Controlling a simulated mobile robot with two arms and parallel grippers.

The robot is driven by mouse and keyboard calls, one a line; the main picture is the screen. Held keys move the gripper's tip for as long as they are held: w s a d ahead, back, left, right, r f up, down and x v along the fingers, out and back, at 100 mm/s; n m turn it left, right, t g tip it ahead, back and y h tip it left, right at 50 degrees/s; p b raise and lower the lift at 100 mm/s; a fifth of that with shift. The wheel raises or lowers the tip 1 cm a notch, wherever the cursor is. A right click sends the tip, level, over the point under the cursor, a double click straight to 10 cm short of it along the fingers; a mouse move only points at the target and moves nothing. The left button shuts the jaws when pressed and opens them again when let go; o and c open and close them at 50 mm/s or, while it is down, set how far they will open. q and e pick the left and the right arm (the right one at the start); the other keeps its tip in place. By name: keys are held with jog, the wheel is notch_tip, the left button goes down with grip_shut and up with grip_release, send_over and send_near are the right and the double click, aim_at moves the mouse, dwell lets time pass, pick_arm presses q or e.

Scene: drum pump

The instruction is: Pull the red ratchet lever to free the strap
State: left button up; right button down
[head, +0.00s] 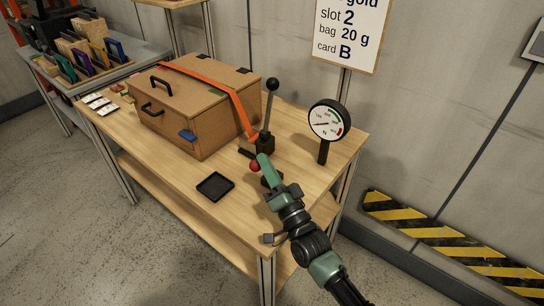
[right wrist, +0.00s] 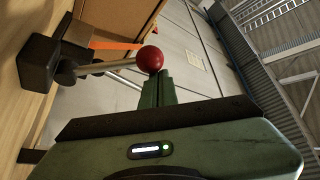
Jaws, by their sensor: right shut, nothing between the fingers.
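The red ratchet lever ends in a red ball (head: 255,165), by the front right of the cardboard-brown box. In the right wrist view its red ball (right wrist: 149,59) sits on a grey rod rising from a dark block (right wrist: 38,62). My right gripper (head: 263,158) has its green fingers closed with nothing between them. In the right wrist view the closed fingertips (right wrist: 157,76) are right beside the ball; I cannot tell whether they touch. The orange strap (head: 205,79) runs over the box (head: 195,125) and down towards the ratchet. My left gripper is not in view.
A tall black-knobbed lever (head: 272,85) and a round gauge (head: 326,119) stand close to my right gripper. A black tray (head: 215,186) lies on the wooden table (head: 175,181) in front. The table's front right part is mostly clear.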

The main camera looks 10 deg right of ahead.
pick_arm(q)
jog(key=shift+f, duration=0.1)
pick_arm(e)
jog(key=shift+s+a+f, duration=0.5)
jog(key=shift+a+f, duration=0.1)
jog(key=shift+f, duration=0.15)
